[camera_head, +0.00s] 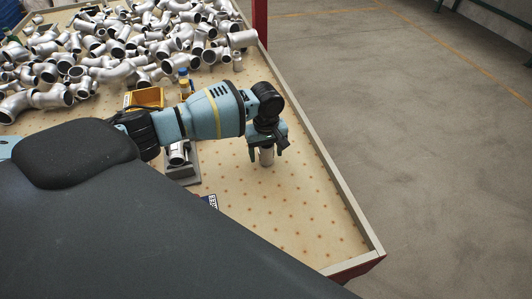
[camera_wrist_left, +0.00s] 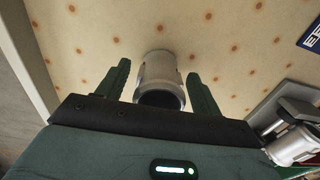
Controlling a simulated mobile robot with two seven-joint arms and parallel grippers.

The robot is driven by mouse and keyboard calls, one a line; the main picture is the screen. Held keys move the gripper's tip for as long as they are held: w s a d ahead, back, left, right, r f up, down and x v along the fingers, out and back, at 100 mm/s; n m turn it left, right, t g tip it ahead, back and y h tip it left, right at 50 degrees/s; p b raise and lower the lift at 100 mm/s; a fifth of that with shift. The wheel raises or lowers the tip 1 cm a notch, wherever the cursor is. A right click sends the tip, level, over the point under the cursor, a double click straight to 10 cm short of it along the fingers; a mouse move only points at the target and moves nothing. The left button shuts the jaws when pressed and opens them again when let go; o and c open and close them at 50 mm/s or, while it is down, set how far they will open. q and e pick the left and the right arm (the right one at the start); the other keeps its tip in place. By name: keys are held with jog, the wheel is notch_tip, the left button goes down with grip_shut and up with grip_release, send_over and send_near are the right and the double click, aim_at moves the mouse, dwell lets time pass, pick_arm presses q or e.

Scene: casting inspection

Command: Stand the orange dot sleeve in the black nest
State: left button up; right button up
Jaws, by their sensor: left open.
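A short metal sleeve (camera_head: 266,157) stands upright on the dotted tabletop under my left gripper. It also shows in the left wrist view (camera_wrist_left: 158,72), between the two green fingers, with a gap on each side. I cannot see an orange dot on it. My left gripper (camera_head: 267,148) is open, its fingers reaching down around the sleeve. A dark grey block (camera_head: 184,179) on the table left of the gripper has a shiny metal part (camera_head: 178,153) on it. I cannot tell whether this block is the black nest. My right gripper is not in view.
A heap of silver pipe fittings (camera_head: 130,45) covers the far table. A small metal piece (camera_head: 237,62) stands at its edge. A yellow bin (camera_head: 148,97) and capped bottles (camera_head: 184,80) sit behind my arm. The near right tabletop (camera_head: 310,215) is clear up to its raised rim.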

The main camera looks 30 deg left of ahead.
pick_arm(q)
notch_tip(320, 180, up, 10)
jog(key=shift+f+p, duration=0.1)
jog(key=shift+p, duration=0.55)
jog(key=shift+r, duration=0.75)
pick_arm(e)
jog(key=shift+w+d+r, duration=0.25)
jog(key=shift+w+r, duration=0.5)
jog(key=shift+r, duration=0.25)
